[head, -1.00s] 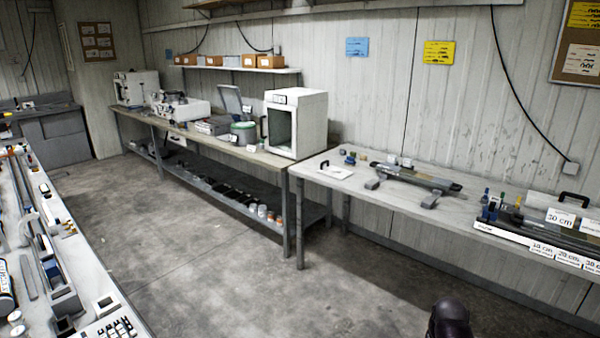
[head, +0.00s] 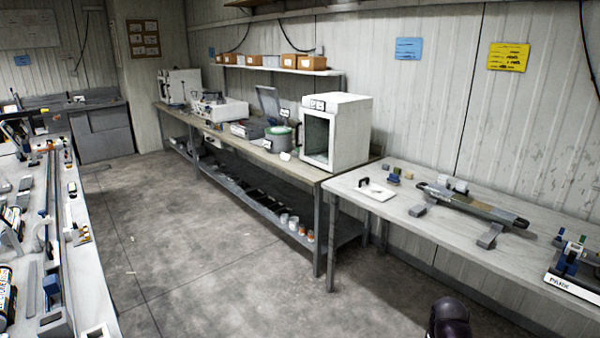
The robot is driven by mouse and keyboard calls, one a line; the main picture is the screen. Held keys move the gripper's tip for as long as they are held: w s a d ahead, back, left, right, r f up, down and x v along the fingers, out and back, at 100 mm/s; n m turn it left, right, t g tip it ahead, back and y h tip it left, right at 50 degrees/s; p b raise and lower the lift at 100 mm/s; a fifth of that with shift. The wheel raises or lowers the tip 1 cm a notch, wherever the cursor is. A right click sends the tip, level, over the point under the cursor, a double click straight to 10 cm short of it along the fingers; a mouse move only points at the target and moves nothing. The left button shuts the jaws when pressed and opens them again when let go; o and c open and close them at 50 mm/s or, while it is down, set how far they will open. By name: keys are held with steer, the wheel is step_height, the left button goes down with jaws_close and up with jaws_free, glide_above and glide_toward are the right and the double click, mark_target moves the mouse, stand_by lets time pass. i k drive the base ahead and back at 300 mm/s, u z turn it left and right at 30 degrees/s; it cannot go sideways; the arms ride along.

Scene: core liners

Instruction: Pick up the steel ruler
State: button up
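A thin flat grey strip (head: 31,289) lies on the left bench near the bottom left of the head view. It may be the steel ruler, but it is too small to tell for sure. No markings can be read on it. My gripper's fingers are not in view. Only a dark rounded part of my own body shows at the bottom edge, well away from the strip.
The left bench (head: 88,262) is crowded with tools and long rails. The right table (head: 375,216) holds a clamped long piece (head: 470,205) and small blocks. A white cabinet (head: 350,132) stands on the back bench. The concrete floor (head: 200,260) between is clear.

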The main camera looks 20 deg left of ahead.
mark_target(51, 260)
steer(key=u, duration=0.3)
steer(key=i, duration=1)
steer(key=u, duration=0.7)
steer(key=i, duration=0.7)
steer(key=u, duration=0.75)
steer(key=i, duration=0.65)
steer(key=u, duration=0.85)
steer(key=i, duration=1.1)
steer(key=u, duration=0.45)
